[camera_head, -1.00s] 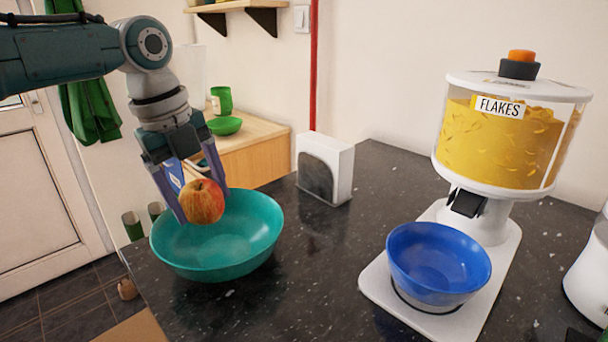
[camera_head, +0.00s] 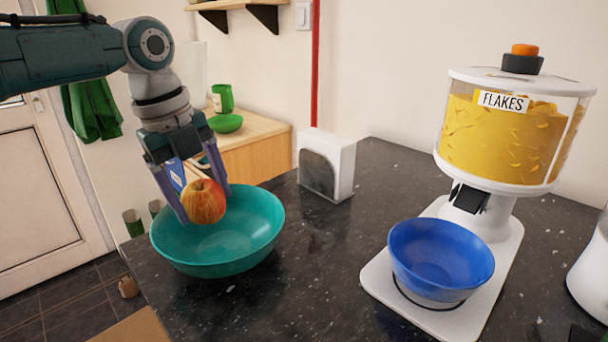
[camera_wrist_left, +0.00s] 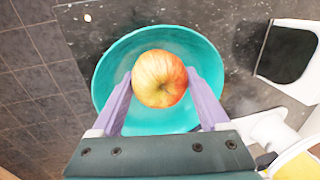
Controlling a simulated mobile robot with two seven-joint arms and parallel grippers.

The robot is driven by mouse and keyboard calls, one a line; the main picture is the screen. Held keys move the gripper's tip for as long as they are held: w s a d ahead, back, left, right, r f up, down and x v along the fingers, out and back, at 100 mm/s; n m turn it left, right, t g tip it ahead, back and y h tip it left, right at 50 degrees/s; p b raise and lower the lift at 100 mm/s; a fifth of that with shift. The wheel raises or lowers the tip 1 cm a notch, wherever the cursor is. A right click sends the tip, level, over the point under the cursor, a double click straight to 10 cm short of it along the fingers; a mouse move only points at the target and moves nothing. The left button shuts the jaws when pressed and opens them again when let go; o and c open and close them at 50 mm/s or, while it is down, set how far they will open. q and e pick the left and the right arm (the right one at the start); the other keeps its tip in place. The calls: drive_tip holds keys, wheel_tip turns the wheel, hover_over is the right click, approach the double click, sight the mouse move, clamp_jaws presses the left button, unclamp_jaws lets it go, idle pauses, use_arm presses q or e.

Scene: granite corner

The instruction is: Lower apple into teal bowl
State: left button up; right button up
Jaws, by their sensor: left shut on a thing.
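A red and yellow apple (camera_head: 204,202) is held between the two fingers of my left gripper (camera_head: 203,203). In the head view the apple overlaps the inside of the teal bowl (camera_head: 232,252), which is upright on the dark counter. In the left wrist view the apple (camera_wrist_left: 159,79) appears within the outline of the teal bowl (camera_wrist_left: 107,72), with a purple finger on each side. Whether the apple touches the bowl cannot be told. My right gripper is in neither view.
A blue bowl (camera_head: 440,262) sits on the white base of the flakes dispenser (camera_head: 500,140) at the right. A white and grey block (camera_head: 327,165) stands behind the teal bowl. A green bowl (camera_head: 225,124) and green mug (camera_head: 222,98) are on a wooden cabinet. Dark counter (camera_head: 310,285) lies free between the bowls.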

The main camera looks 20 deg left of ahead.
use_arm(q)
drive_tip(key=shift+f+b, duration=0.6)
drive_tip(key=shift+f, duration=0.25)
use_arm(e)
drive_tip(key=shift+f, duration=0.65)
use_arm(q)
drive_tip(key=o, duration=1.3)
